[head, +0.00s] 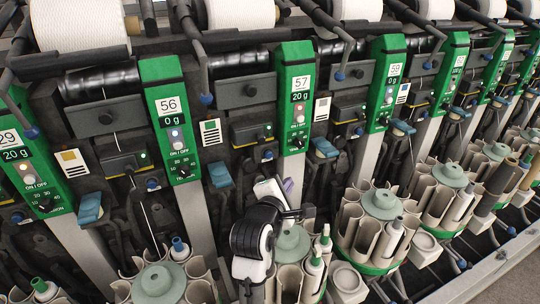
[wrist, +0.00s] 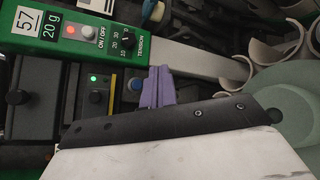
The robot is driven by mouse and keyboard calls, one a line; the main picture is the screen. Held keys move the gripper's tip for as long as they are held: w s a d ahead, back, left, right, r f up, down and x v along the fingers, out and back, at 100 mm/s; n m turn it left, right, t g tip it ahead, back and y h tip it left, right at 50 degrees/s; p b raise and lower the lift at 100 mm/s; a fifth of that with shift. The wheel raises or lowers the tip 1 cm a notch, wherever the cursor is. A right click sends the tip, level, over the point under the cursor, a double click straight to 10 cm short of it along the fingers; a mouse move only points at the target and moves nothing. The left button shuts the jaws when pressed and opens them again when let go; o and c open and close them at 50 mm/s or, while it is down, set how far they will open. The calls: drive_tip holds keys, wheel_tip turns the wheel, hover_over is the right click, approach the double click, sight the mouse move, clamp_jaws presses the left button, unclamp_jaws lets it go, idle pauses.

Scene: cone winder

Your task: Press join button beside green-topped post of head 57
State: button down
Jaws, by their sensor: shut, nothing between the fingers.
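The green-topped post of head 57 (head: 296,95) stands in the middle of the head view, labelled 57 and 20 g. In the wrist view this post (wrist: 70,35) lies across the upper left, with a lit red ON/OFF button and a black tension knob. Beside it are a dark box with a green light and a black button (wrist: 95,98), and a round blue button (wrist: 136,84). I cannot tell from any label which is the join button. My gripper (wrist: 159,70), with purple fingers, is shut and empty, just right of the blue button in the picture. It also shows in the head view (head: 288,185), below the post.
Neighbouring posts 56 (head: 170,118) and 59 (head: 387,83) stand on either side with similar controls. Blue levers, such as one at head 57 (head: 324,147), jut out between posts. Round bobbin magazines (head: 384,205) crowd the area below. Open floor lies at the lower right.

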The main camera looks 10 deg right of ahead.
sight(269, 155)
drive_tip(key=w+a, duration=0.1)
drive_tip(key=w, duration=0.7)
drive_tip(key=shift+w+a+b, duration=0.35)
drive_tip(key=shift+b, duration=0.05)
drive_tip(key=shift+w+r, duration=0.1)
idle(1.7)
drive_tip(key=shift+w+p, duration=0.3)
drive_tip(key=shift+p, duration=0.15)
drive_tip(key=shift+w+a+p, duration=0.15)
drive_tip(key=shift+w+p, duration=0.15)
drive_tip(key=shift+w, duration=0.15)
idle(0.7)
drive_tip(key=shift+s, duration=0.1)
drive_tip(key=shift+s+p, duration=0.55)
drive_tip(key=shift+s, duration=0.2)
drive_tip(key=shift+s, duration=0.1)
